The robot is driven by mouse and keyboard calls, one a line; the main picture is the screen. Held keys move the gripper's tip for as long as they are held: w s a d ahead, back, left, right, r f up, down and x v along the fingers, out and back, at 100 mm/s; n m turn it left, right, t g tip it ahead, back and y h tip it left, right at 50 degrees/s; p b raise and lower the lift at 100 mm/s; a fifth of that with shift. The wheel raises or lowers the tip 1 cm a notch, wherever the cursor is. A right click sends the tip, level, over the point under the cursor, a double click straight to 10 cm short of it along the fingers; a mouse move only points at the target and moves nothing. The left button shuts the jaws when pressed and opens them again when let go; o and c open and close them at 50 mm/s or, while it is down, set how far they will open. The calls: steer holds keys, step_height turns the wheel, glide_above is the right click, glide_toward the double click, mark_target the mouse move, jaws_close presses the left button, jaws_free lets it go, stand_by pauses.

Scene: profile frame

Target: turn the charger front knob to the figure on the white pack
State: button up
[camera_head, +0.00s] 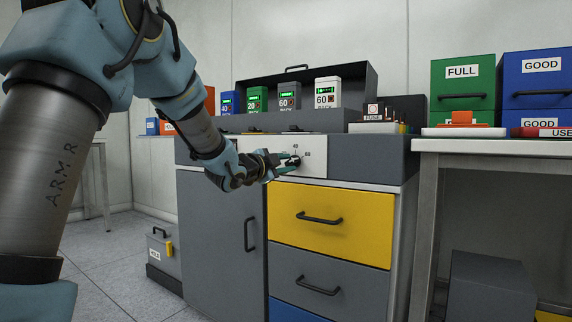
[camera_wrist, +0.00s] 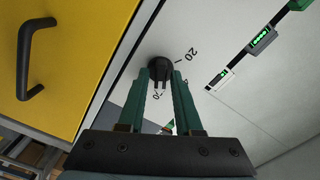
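The white pack (camera_head: 327,92) stands at the right end of the row on the charger and reads 60. The charger's front panel (camera_head: 315,168) is white, with a black knob (camera_head: 294,161); figures 40 and 60 show beside it. In the wrist view the knob (camera_wrist: 160,68) sits at the fingertips, with 20 printed near it; its pointer direction is unclear. My gripper (camera_head: 284,163) has dark green fingers. In the wrist view my gripper (camera_wrist: 160,78) is open, one finger on each side of the knob; firm contact is not visible.
Blue (camera_head: 230,102), green (camera_head: 257,99) and grey (camera_head: 288,96) packs stand left of the white one. Below the panel is a yellow drawer (camera_head: 345,228) with a protruding handle (camera_head: 319,217). A side table (camera_head: 480,147) stands right, with FULL (camera_head: 462,90) and GOOD (camera_head: 538,82) bins.

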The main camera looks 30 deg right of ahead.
steer(key=shift+o, duration=0.9)
steer(key=p+v, duration=0.2)
steer(key=v, duration=0.8)
steer(key=shift+s+a+p, duration=0.2)
steer(key=shift+a+p, duration=0.15)
steer(key=shift+w+a, duration=0.1)
